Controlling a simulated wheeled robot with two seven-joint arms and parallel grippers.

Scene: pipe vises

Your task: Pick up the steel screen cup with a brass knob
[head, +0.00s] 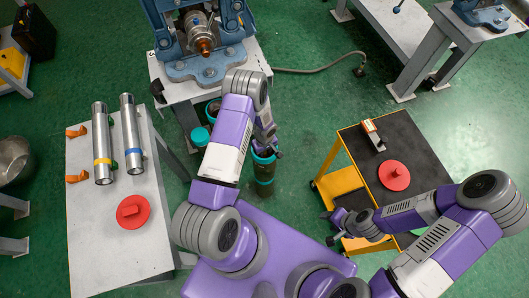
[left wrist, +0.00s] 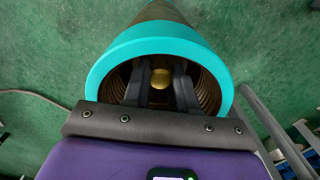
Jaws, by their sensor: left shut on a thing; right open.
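My left gripper (head: 274,150) reaches down into the mouth of a dark canister with a teal rim (head: 263,158) standing on the floor. In the left wrist view, my left gripper's two dark fingers (left wrist: 161,90) are inside the teal rim (left wrist: 110,62), shut on a round brass knob (left wrist: 160,78) between them. The body of the steel screen cup under the knob is hidden; only a brownish ribbed inner wall shows around the fingers. My right gripper (head: 338,222) is open and empty beside the yellow cart.
A grey table (head: 90,230) at left holds two steel tubes and a red disc. The dark-topped cart (head: 400,150) at right holds another red disc (head: 394,175).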

